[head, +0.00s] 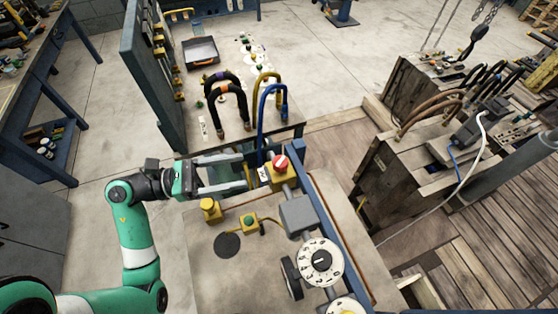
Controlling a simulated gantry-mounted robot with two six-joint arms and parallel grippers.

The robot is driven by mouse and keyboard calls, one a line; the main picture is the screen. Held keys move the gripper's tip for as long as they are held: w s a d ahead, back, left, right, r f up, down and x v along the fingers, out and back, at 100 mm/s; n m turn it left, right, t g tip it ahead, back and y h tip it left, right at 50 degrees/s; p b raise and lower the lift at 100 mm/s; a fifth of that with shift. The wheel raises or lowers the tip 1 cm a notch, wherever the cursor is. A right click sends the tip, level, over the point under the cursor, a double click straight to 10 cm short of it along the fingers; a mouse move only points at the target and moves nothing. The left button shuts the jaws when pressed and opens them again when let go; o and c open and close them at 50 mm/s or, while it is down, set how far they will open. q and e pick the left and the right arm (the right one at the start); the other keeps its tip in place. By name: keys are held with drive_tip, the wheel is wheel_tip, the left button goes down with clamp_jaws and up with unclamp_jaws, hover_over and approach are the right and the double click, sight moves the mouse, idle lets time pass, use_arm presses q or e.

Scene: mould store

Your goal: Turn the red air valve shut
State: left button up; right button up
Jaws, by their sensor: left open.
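The red air valve (281,163) is a round red knob with a white mark on its face. It sits on a yellow block at the upper edge of the bench, beside a blue upright. My left gripper (245,172) reaches in from the left with its two long fingers apart. Its fingertips are just left of the yellow block, and the red knob is beyond them. I see no contact with the knob. Whether the fingertips touch the yellow block is hard to tell. My right gripper is not in view.
A blue hose (262,125) rises close behind the fingertips. A white dial (320,261), a grey box (297,215) and yellow fittings (210,209) stand on the bench (215,275). Wooden crates (385,185) stand at right.

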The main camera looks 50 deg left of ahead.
sight(273, 165)
use_arm(q)
drive_tip(key=x, duration=1)
drive_tip(key=shift+w+d, duration=0.2)
drive_tip(key=shift+w, duration=0.15)
clamp_jaws()
